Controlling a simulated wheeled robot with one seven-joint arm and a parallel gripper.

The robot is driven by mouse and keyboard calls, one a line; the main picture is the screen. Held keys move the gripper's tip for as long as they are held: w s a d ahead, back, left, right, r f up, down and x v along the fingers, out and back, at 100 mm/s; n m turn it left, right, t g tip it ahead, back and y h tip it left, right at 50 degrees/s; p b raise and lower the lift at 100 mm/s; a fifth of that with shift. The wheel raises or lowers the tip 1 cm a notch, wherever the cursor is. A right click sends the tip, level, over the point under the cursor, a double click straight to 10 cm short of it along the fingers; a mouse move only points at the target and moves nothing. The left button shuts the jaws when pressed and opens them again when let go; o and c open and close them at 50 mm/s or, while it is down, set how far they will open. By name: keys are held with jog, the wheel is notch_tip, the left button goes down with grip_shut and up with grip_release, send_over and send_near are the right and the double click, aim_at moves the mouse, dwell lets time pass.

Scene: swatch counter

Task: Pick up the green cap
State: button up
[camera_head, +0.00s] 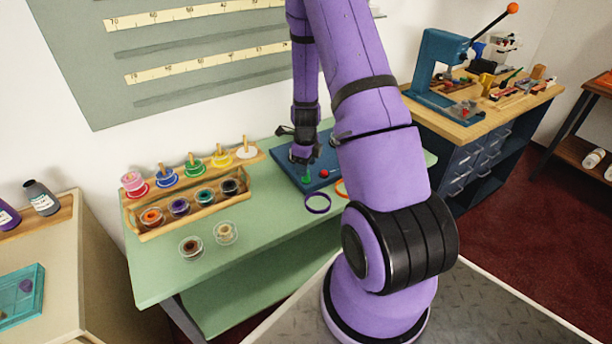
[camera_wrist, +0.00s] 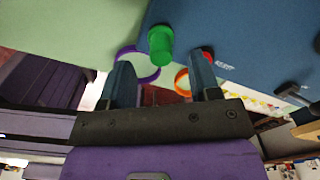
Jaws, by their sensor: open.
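The green cap (camera_head: 307,179) is at the left part of a blue board (camera_head: 291,171) on the green table. In the wrist view the green cap (camera_wrist: 160,46) shows whole, just beyond and between my two fingertips. My gripper (camera_head: 302,160) is over the board, close above the cap. In the wrist view the jaws of my gripper (camera_wrist: 162,82) are spread apart with nothing between them. I cannot tell the exact gap between fingertips and cap. In the head view my arm hides part of the board's right side.
A red cap (camera_head: 324,173) is beside the green one. A purple ring (camera_head: 318,204) and an orange ring (camera_head: 341,189) are near the board's front edge. A wooden rack (camera_head: 196,214) with coloured jars and spools is to the left. Two jars (camera_head: 191,248) stand before it.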

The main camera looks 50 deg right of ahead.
jog(key=shift+f, duration=1.9)
jog(key=c, duration=1)
